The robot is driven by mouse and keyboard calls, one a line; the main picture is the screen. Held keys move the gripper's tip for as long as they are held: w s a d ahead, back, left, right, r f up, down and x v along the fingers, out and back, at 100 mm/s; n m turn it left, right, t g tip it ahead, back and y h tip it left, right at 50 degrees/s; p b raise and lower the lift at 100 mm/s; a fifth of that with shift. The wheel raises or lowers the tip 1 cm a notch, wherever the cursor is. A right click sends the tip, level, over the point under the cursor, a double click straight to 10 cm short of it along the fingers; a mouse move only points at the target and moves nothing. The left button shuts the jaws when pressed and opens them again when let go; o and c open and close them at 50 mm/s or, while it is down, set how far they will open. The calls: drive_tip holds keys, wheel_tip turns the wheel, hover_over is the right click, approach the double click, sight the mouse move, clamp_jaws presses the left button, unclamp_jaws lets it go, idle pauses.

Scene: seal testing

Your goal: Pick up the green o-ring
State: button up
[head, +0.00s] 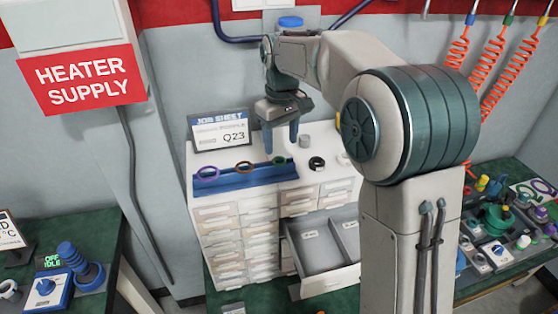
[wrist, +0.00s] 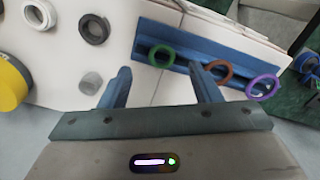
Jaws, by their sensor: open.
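The green o-ring (head: 279,160) sits at the right end of the blue rack (head: 235,182) on top of the white drawer cabinet. In the wrist view the green o-ring (wrist: 161,55) stands in the blue rack (wrist: 185,70), just beyond and between my fingertips. My gripper (head: 281,150) points down above the cabinet top, near the right end of the rack. In the wrist view my gripper (wrist: 162,75) is open with nothing between its blue fingers.
A brown o-ring (wrist: 219,69) and a purple o-ring (wrist: 262,86) share the rack. A black ring (head: 316,163) and a grey cylinder (head: 304,141) are right of it. The job sheet (head: 221,132) stands behind. One drawer (head: 325,250) is pulled out below.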

drive_tip(key=f, duration=0.4)
drive_tip(key=shift+w+a+p, duration=0.15)
drive_tip(key=shift+a+p, duration=0.15)
drive_tip(key=shift+p, duration=0.1)
drive_tip(key=shift+f, duration=0.4)
drive_tip(key=shift+f, duration=0.1)
clamp_jaws()
